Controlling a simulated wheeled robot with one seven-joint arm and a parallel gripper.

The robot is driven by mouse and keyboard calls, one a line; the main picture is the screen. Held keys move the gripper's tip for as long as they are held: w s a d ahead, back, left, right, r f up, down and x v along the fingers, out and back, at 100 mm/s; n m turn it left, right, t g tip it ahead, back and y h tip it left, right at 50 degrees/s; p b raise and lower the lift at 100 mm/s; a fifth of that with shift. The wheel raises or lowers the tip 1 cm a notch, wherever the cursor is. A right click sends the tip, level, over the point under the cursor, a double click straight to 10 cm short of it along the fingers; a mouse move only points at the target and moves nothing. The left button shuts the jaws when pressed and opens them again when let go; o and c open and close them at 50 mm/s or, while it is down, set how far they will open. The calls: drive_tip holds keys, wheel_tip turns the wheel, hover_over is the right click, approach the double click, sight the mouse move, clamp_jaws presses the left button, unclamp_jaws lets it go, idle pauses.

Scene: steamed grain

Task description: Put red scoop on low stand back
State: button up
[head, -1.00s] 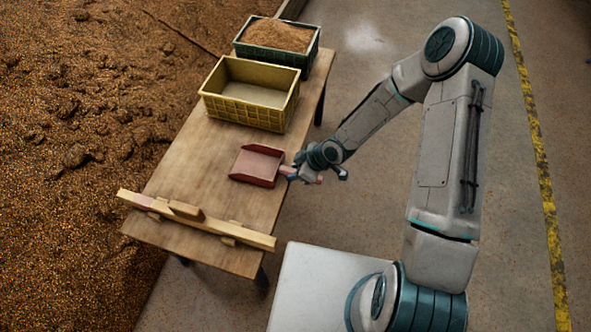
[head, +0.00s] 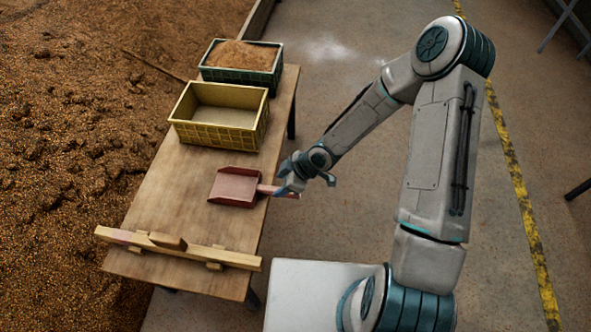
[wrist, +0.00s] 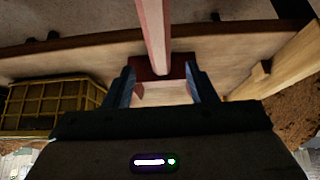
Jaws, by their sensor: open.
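The red scoop (head: 234,187) lies flat on the wooden table, the low stand (head: 185,190). Its pan is near the right edge and its pinkish handle (head: 266,189) sticks out past that edge. My gripper (head: 306,185) is open at the handle's outer end, just off the table's right side. In the wrist view, the handle (wrist: 154,35) runs down the top middle toward the dark red back of the pan (wrist: 150,70). The open fingers (wrist: 162,90) appear to either side of the pan's line. I cannot tell whether they touch the handle.
A yellow crate (head: 185,135) and a green crate of grain (head: 270,76) stand at the table's far end. A wooden beam (head: 225,257) lies across the near end. A grain heap (head: 60,150) borders the left; open floor (head: 390,215) lies right.

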drive_tip(key=p+v, duration=0.2)
drive_tip(key=v, duration=0.6)
drive_tip(key=shift+r+p, duration=0.25)
drive_tip(key=shift+p, duration=0.15)
drive_tip(key=shift+d, duration=0.15)
drive_tip(key=d+r+m+t+h+p, duration=0.1)
drive_tip(key=d+r+m+h+p, duration=0.6)
drive_tip(key=d+r, duration=1)
drive_tip(key=s+r+m+p, duration=0.1)
drive_tip(key=s+r+m, duration=0.2)
drive_tip(key=r, duration=0.4)
drive_tip(key=s+r+m+t+p, duration=0.1)
drive_tip(key=s+r+m, duration=0.3)
drive_tip(key=r, duration=0.4)
drive_tip(key=s+d+r+m+p, duration=0.1)
drive_tip(key=s+r+m+p, duration=0.1)
drive_tip(key=s+r, duration=0.3)
wheel_tip(320, 180, up, 3)
drive_tip(key=shift+s+m, duration=0.35)
drive_tip(key=shift+m, duration=0.35)
drive_tip(key=c, duration=0.3)
